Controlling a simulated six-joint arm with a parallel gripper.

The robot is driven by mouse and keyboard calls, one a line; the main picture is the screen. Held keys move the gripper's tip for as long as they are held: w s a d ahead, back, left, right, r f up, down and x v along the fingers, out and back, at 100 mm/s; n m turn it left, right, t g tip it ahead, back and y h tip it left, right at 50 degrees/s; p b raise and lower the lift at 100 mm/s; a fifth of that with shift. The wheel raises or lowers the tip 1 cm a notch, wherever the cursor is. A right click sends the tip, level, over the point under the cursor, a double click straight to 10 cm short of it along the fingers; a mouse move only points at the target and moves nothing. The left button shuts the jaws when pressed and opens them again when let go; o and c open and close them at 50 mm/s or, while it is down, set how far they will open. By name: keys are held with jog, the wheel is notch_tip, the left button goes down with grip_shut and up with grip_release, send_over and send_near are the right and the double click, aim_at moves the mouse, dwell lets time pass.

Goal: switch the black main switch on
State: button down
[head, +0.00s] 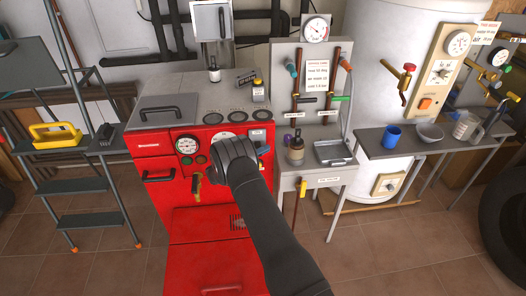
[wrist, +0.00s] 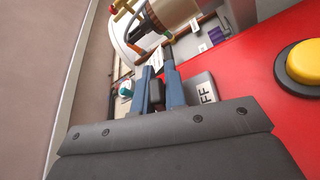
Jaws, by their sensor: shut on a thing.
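My gripper (head: 262,151) is at the right part of the red boiler's front panel in the head view. Its dark wrist hides most of what is behind it there, and I cannot make out the switch in that view. In the wrist view, the blue fingers of my gripper (wrist: 158,74) stand on both sides of a small black part, which appears to be the black main switch (wrist: 157,92). The fingers are shut on it. A grey label (wrist: 204,93) ending in "FF" lies just right of the fingers on the red panel.
A yellow button (wrist: 304,64) in a black ring is on the red panel. The boiler (head: 160,140) has a gauge (head: 188,144) left of my gripper. A grey stand (head: 325,180) with levers and a side table (head: 385,148) with a blue mug (head: 392,136) are to the right.

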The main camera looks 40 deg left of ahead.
jog(key=shift+r, duration=0.1)
notch_tip(320, 180, up, 3)
jog(key=n+g, duration=0.1)
jog(key=n, duration=0.3)
jog(key=n+g+y, duration=0.1)
jog(key=n+g, duration=0.1)
jog(key=n, duration=0.3)
jog(key=shift+r, duration=0.1)
jog(key=shift+n, duration=0.3)
dwell(0.3)
jog(key=c, duration=1.5)
grip_release()
jog(key=shift+o, duration=0.2)
jog(key=shift+a, duration=0.1)
jog(key=v, duration=1.7)
jog(key=shift+s+r, duration=0.2)
jog(key=shift+r, duration=0.25)
